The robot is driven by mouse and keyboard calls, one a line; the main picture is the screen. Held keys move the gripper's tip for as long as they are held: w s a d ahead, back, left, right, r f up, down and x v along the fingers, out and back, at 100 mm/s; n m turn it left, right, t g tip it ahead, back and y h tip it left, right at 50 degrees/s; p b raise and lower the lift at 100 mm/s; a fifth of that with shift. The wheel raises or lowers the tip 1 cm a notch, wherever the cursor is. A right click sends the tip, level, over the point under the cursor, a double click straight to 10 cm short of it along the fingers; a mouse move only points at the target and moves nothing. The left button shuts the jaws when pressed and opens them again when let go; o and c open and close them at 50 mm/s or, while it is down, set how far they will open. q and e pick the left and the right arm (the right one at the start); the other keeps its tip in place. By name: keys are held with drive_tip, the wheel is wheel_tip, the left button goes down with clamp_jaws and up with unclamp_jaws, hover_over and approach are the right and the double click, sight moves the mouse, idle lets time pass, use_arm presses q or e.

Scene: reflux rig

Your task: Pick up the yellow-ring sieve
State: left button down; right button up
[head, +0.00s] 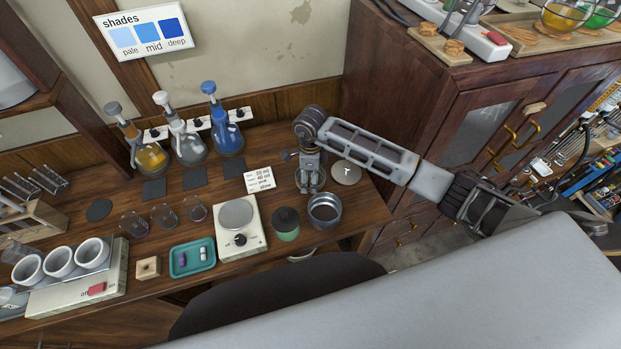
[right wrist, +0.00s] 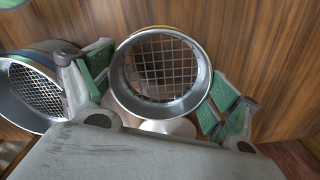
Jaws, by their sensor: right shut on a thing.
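My right gripper (head: 311,184) points down over the right part of the wooden bench in the head view. In the right wrist view its green-padded fingers (right wrist: 164,88) stand on either side of a round metal sieve with coarse square mesh, the yellow-ring sieve (right wrist: 118,84). A thin strip of its yellow ring shows along the top edge. The gripper is shut on this sieve, which is mostly hidden in the head view. I cannot tell whether it is clear of the bench. My left gripper is not in view.
Beside the gripper stand a second sieve with a blue band (head: 325,209), a green jar with dark top (head: 286,224) and a grey round lid (head: 346,173). A scale (head: 239,228), blue-green tray (head: 192,270) and a card (head: 259,179) are to the left. A cabinet (head: 430,110) rises at right.

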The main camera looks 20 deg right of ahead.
sight(310, 179)
wheel_tip(310, 179, up, 8)
drive_tip(key=b, duration=0.1)
drive_tip(key=shift+r+b, duration=0.2)
drive_tip(key=shift+b, duration=0.1)
drive_tip(key=shift+r, duration=0.1)
idle(0.5)
drive_tip(key=shift+r+p, duration=0.85)
drive_tip(key=shift+r, duration=1.05)
drive_tip(key=shift+w+r, duration=0.1)
drive_tip(key=shift+w+d+r+b, duration=0.1)
drive_tip(key=shift+w+d+b, duration=0.3)
drive_tip(key=shift+b, duration=0.15)
